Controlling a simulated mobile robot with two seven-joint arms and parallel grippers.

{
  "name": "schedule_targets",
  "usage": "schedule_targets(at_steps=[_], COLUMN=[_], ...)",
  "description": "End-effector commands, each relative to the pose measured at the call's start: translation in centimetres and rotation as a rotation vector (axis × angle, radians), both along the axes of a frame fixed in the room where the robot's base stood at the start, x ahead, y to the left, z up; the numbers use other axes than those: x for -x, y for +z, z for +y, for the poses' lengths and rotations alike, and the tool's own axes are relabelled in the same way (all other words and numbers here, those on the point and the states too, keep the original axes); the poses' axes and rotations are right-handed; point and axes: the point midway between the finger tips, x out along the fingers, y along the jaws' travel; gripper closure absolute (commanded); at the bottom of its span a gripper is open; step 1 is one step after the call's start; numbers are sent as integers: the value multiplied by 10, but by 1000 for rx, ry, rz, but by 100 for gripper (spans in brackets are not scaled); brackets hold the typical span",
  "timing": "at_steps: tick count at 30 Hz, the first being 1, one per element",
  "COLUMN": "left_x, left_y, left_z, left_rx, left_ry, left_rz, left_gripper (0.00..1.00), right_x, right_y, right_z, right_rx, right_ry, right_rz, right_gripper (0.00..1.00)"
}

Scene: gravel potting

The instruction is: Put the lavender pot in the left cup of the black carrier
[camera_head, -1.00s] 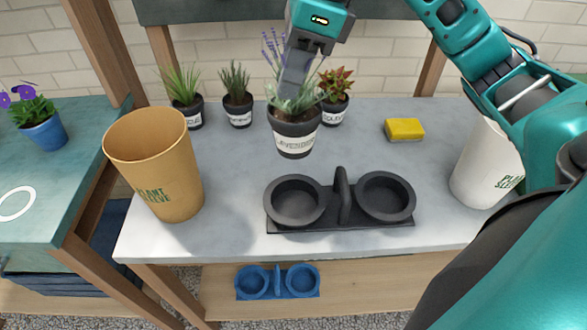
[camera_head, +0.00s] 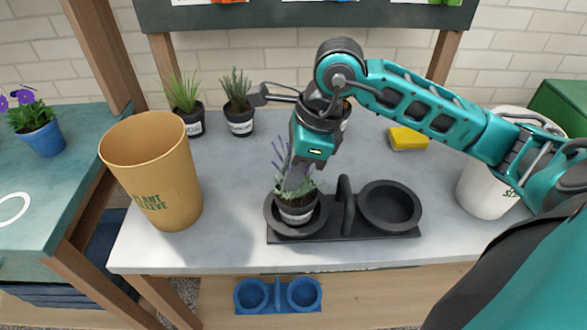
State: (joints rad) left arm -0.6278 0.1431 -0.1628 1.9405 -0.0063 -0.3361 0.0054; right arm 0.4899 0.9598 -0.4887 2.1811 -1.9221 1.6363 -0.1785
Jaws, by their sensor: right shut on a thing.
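The lavender pot (camera_head: 297,212), dark with a pale label band and purple flower spikes, is upright inside the left cup of the black carrier (camera_head: 391,207). Whether its base touches the cup floor is hidden. My right gripper (camera_head: 298,188) comes down from above and is shut on the lavender pot, with its fingertips partly hidden among the leaves. The carrier's right cup is empty, and its upright handle stands between the two cups. My left gripper is not in view.
A tan plant sleeve (camera_head: 155,170) stands left of the carrier. A white sleeve (camera_head: 488,185) stands at the right, partly behind my arm. Small potted plants (camera_head: 240,118) and a yellow sponge (camera_head: 407,139) are at the back. A blue carrier (camera_head: 278,296) is on the lower shelf.

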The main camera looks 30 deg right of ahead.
Motion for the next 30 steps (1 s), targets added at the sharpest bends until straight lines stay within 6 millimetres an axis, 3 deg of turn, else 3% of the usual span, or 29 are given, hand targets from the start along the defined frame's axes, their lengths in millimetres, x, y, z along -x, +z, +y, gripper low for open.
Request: schedule_targets(at_steps=[10,11,19,30], left_x=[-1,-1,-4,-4], left_y=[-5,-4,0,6], left_z=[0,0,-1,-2], left_rx=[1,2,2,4], left_ry=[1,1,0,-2], left_rz=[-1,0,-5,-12], left_gripper=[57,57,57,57], right_x=[-1,0,0,0], right_y=[-4,-5,-3,6], right_z=[0,0,0,-2], right_rx=[-1,0,0,0], right_ry=[0,0,0,-1], right_rz=[-4,-2,-1,-4], right_gripper=[100,81,57,57])
